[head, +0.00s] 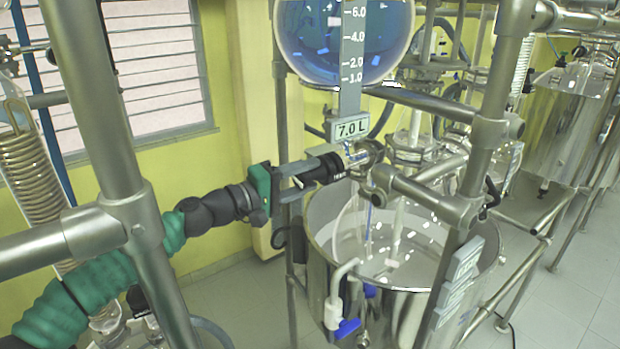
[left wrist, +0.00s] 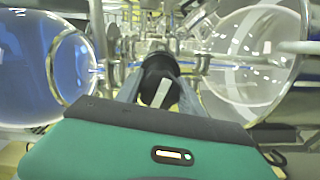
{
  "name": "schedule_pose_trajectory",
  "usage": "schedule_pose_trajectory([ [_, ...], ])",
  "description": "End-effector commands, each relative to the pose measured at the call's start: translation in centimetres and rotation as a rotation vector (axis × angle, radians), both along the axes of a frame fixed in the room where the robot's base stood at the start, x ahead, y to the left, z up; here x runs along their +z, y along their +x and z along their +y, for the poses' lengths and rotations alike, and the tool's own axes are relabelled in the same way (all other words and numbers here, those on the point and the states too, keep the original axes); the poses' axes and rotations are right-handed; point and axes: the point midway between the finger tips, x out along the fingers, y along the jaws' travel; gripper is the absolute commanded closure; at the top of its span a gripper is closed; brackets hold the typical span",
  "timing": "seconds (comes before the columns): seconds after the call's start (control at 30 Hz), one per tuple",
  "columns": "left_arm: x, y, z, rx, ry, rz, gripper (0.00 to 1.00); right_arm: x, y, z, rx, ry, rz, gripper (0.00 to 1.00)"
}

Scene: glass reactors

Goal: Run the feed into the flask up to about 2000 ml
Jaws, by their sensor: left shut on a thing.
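The round glass feed vessel (head: 308,45) holds blue liquid and hangs at the top of the head view; its top is cut off. A scale (head: 353,60) marked 1.0 to 6.0 and a 7.0 L label stand in front of it. My left gripper (head: 318,172) is shut on the black valve knob (head: 333,166) below the vessel. The left wrist view shows the knob (left wrist: 158,78) with a white mark, between the blue vessel (left wrist: 42,70) and the clear glass flask (left wrist: 245,65). The flask sits in the steel bath (head: 318,262); I cannot read its level. My right gripper is out of view.
Steel frame posts (head: 105,130) and crossbars surround the vessels, one post close to my left arm. A blue-handled tap (head: 347,328) is on the bath's front. More glass and steel vessels (head: 570,110) stand at the back right. Floor is clear at lower right.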

Motion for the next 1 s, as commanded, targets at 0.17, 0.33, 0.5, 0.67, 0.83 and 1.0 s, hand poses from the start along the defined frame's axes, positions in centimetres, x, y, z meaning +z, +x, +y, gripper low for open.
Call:
schedule_pose_trajectory([
  [0.17, 0.1, 0.3, 0.5, 0.013, -0.098, 0.131, 0.95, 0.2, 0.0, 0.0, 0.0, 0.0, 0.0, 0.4],
  [0.33, 0.0, 0.3, 0.5, 0.014, -0.192, 0.263, 0.95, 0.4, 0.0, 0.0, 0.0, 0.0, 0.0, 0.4],
  [0.5, -0.1, 0.4, 0.6, 0.014, -0.287, 0.396, 0.95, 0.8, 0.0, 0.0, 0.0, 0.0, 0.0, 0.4],
  [0.67, -0.2, 0.3, 0.5, 0.013, -0.376, 0.518, 0.95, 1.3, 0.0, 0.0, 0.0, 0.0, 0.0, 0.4],
  [0.83, -0.3, 0.3, 0.5, 0.012, -0.47, 0.651, 0.95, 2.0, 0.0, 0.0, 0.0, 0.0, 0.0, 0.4],
  [1.0, -0.4, 0.3, 0.5, 0.013, -0.564, 0.783, 0.96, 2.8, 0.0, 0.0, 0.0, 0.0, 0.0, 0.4],
])
